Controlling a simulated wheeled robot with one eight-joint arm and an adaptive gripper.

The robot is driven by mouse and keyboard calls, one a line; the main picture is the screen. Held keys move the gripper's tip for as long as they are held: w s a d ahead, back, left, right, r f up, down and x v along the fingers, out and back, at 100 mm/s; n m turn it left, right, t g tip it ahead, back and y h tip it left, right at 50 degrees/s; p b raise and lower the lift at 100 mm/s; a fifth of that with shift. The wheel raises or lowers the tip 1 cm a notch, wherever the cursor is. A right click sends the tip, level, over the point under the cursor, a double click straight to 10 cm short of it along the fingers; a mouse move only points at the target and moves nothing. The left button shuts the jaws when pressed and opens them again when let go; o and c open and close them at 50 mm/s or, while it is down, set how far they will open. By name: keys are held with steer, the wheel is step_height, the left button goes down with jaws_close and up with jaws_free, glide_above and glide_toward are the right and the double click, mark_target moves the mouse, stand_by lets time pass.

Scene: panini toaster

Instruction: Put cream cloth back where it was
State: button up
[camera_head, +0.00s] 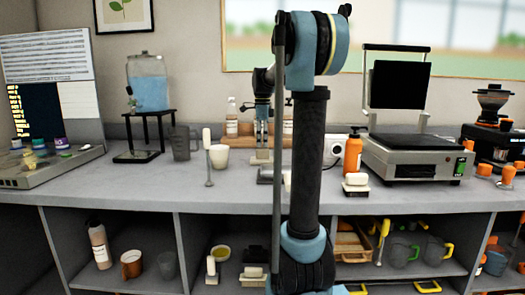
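My gripper (263,156) is at the end of my arm, low over the back half of the counter, left of my upright dark arm link. I cannot identify the cream cloth for sure. A cream folded-looking block (356,179) rests on a small dark stand on the counter, right of my arm. A similar cream block (254,272) is on the shelf below. My arm hides part of the counter.
A panini toaster (415,158) stands open at the right, with an orange bottle (353,155) beside it. A white cup (219,157), grey pitcher (181,142) and water dispenser (147,85) stand left. The counter's front left (120,183) is clear. Shelves below hold mugs and bottles.

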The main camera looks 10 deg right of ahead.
mark_target(262, 149)
step_height(262, 149, up, 8)
steer(key=shift+f, duration=0.2)
stand_by(0.3)
